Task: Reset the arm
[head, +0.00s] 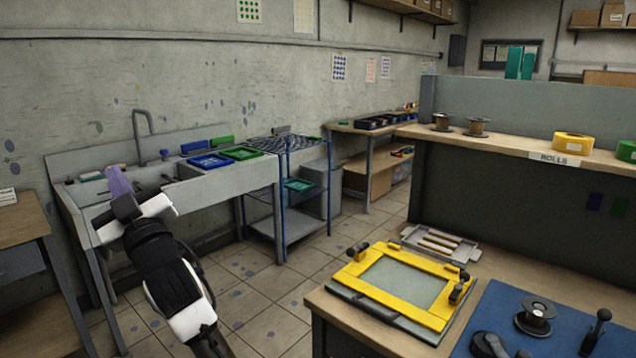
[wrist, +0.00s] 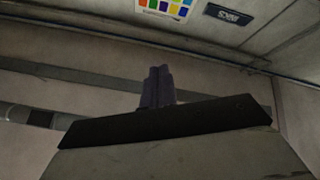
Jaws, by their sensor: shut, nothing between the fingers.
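My arm is black and white and reaches up from the bottom left of the head view. My gripper (head: 119,180) has purple fingers, in front of the sink unit in the picture. In the wrist view, the two fingers of my gripper (wrist: 158,82) stand upright side by side, pressed together with nothing between them. A dark bar (wrist: 165,123) crosses below them in that view.
A grey sink unit (head: 230,183) stands at the left, bearing blue (head: 209,161) and green (head: 241,153) trays. A blue wire rack (head: 279,190) is beside it. At front right, a workbench (head: 322,300) holds a yellow printing frame (head: 433,318). Tiled floor (head: 262,312) lies open between.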

